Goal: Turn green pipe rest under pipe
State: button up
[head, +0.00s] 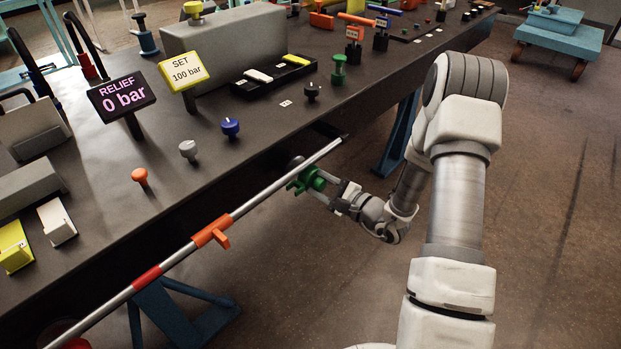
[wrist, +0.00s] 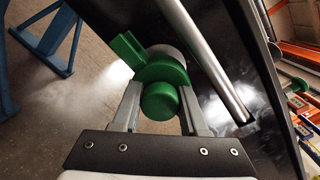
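The green pipe rest (head: 308,181) is on the bench's front side, below the right end of the long pipe (head: 262,200). In the wrist view the green pipe rest (wrist: 160,100) has a round knob facing me and a block-shaped arm pointing up and left, away from the pipe (wrist: 208,55). My gripper (head: 318,186) reaches it from the right. In the wrist view my gripper's fingers (wrist: 160,105) stand on either side of the knob, very close to it. Whether they press on it is unclear. The pipe passes to the right of the rest.
An orange rest (head: 212,233) and a red band (head: 147,278) are farther left along the pipe. The bench top (head: 240,170) carries several knobs and a sign reading "RELIEF 0 bar" (head: 122,99). A blue bench leg (head: 398,135) stands behind my arm. The floor to the right is open.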

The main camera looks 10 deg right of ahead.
grip_shut()
jog(key=shift+m, duration=0.3)
jog(key=m+p, duration=0.2)
jog(key=shift+r+m, duration=0.15)
jog(key=shift+m, duration=0.25)
jog(key=m+p, duration=0.2)
jog(key=m, duration=0.1)
jog(key=shift+m, duration=0.4)
jog(key=m+p, duration=0.4)
jog(key=m, duration=0.1)
jog(key=shift+r+m+t, duration=0.1)
jog(key=shift+m+t, duration=0.2)
jog(key=m+p, duration=0.3)
jog(key=m, duration=0.2)
jog(key=shift+m, duration=0.3)
jog(key=shift+d+p, duration=0.1)
jog(key=shift+p, duration=0.2)
jog(key=shift+w, duration=0.1)
